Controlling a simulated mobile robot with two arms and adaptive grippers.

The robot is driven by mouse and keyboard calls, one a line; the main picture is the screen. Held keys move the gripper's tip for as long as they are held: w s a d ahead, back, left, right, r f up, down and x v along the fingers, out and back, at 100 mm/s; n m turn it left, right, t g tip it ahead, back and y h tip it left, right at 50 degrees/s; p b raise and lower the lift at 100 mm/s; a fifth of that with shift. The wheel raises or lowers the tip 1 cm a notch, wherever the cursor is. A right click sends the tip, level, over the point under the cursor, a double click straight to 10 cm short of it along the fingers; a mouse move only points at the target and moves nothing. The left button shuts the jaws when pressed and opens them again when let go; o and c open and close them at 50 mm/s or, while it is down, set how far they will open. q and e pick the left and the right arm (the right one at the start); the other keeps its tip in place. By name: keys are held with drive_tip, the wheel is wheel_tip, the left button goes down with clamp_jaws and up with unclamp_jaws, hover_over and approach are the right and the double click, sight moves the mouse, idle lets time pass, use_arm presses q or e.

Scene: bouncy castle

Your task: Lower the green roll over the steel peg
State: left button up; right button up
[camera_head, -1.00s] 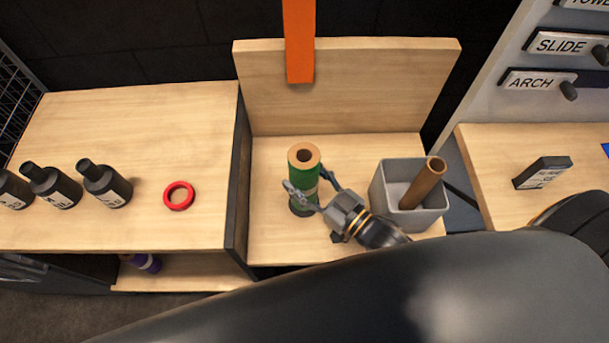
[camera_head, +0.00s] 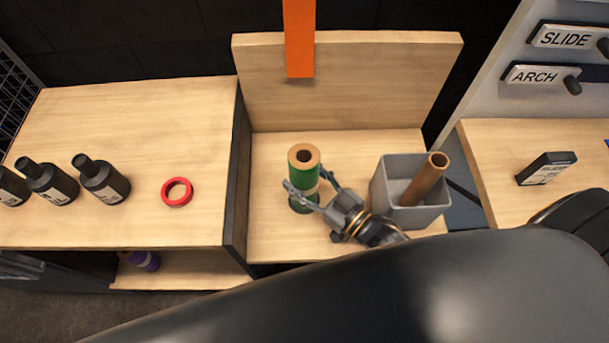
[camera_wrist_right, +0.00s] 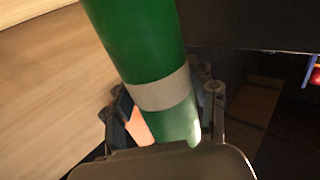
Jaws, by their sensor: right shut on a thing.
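The green roll (camera_head: 302,176) stands upright on the light wooden shelf area, with a tan cardboard rim and a dark hole at its top. My right gripper (camera_head: 307,179) comes in from the lower right and is shut on the roll, one finger on each side of it. In the right wrist view the roll (camera_wrist_right: 138,45) shows a white band (camera_wrist_right: 162,91) between the fingers (camera_wrist_right: 165,104). A dark round base (camera_head: 302,208) shows under the roll. I cannot make out the steel peg, nor any gap under the roll. My left gripper is out of view.
A grey bin (camera_head: 420,216) with a brown cardboard tube (camera_head: 425,180) stands just right of my gripper. An orange strip (camera_head: 299,40) hangs behind the roll. On the left table are a red ring (camera_head: 177,192) and several dark bottles (camera_head: 101,181).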

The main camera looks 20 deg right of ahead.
drive_tip(key=o, duration=1.7)
drive_tip(key=shift+r, duration=0.1)
drive_tip(key=shift+s+d+f, duration=0.15)
drive_tip(key=shift+s+f, duration=0.05)
drive_tip(key=shift+s, duration=0.05)
drive_tip(key=v, duration=0.7)
drive_tip(key=shift+r, duration=0.2)
drive_tip(key=shift+s, duration=0.1)
